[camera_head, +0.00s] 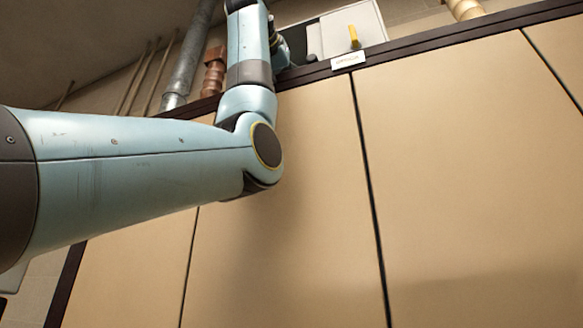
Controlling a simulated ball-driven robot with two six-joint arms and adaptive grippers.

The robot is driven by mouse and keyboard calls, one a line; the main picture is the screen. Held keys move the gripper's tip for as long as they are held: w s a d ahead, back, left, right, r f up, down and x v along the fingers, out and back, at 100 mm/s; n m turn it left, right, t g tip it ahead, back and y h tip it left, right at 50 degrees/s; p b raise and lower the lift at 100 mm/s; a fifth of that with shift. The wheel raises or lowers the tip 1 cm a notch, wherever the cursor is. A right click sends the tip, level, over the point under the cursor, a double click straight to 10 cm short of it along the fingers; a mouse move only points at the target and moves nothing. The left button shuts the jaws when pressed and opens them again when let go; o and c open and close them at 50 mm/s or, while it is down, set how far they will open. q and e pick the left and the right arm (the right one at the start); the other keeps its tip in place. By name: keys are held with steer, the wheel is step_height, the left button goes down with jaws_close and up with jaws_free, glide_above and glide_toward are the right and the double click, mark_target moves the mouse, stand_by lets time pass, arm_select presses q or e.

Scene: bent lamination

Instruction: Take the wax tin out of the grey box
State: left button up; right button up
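My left arm comes in from the left, bends at its elbow and reaches up to the top edge of the view. A dark part (285,47) beside its far end may be my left gripper. It is small and partly hidden, so I cannot tell whether it is open or shut or holds anything. A pale grey box-like thing (371,20) stands just right of it, with a yellow piece (354,37) on its front. I cannot tell for sure whether it is the grey box. I cannot make out the wax tin. My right gripper is not in view.
A tan panelled cabinet front (300,220) with a dark top edge (440,50) fills most of the view. A small white label (348,60) sits on that edge. A grey pipe (187,60) and a copper-coloured pipe (214,70) stand behind, left of my arm.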

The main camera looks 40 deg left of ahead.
arm_select(q)
steer(key=c, duration=1.2)
steer(key=shift+o, duration=0.2)
steer(key=shift+w+r, duration=0.1)
steer(key=shift+r, duration=0.05)
